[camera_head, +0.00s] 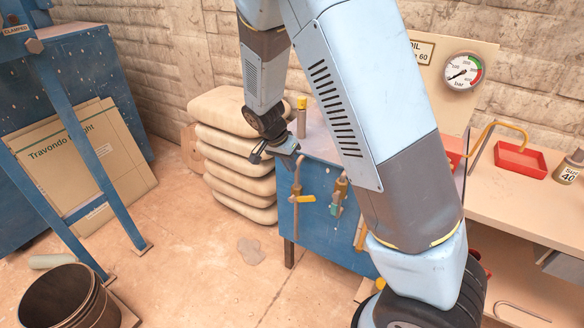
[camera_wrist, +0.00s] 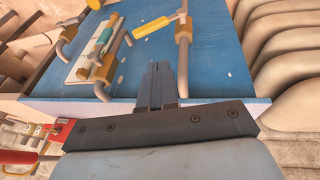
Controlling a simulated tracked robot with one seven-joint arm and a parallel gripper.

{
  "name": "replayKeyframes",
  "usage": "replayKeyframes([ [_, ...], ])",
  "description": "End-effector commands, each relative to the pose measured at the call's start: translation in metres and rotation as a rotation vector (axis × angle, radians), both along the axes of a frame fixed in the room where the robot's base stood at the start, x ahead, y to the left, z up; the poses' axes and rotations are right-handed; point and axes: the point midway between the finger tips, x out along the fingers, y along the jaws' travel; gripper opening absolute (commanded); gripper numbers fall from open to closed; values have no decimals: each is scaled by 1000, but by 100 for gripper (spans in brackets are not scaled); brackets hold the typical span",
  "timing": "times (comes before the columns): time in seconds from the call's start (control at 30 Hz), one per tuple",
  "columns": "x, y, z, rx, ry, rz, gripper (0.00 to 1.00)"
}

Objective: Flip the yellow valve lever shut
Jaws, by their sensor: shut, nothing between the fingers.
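The yellow valve lever (camera_head: 302,199) sits on a vertical copper-coloured pipe at the front of the blue cabinet and lies crosswise to that pipe. In the wrist view the lever (camera_wrist: 152,28) sticks out left from its pipe (camera_wrist: 184,50), beyond my fingertips. My gripper (camera_head: 285,148) is above the lever near the cabinet's top edge. In the wrist view my fingers (camera_wrist: 157,85) are together and empty, apart from the lever, over the blue panel. A second valve with a green handle (camera_head: 335,205) is right of the lever; it also shows in the wrist view (camera_wrist: 105,38).
Stacked tan sacks (camera_head: 235,150) stand left of the blue cabinet (camera_head: 320,235). A bench with a red tray (camera_head: 520,160) is at right. A brown bucket (camera_head: 62,300) is at lower left. The floor between is mostly clear.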

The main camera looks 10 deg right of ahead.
Motion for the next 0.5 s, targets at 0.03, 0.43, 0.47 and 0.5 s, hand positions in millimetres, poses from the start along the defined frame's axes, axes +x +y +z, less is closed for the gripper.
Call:
replayKeyframes([
  [0.03,0,-4,-9,-3,4,-2,0],
  [0.43,8,-28,-73,-2,4,-2,0],
  [0.47,6,-30,-77,-2,4,-2,0],
  [0.5,4,-32,-81,-2,4,-2,0],
])
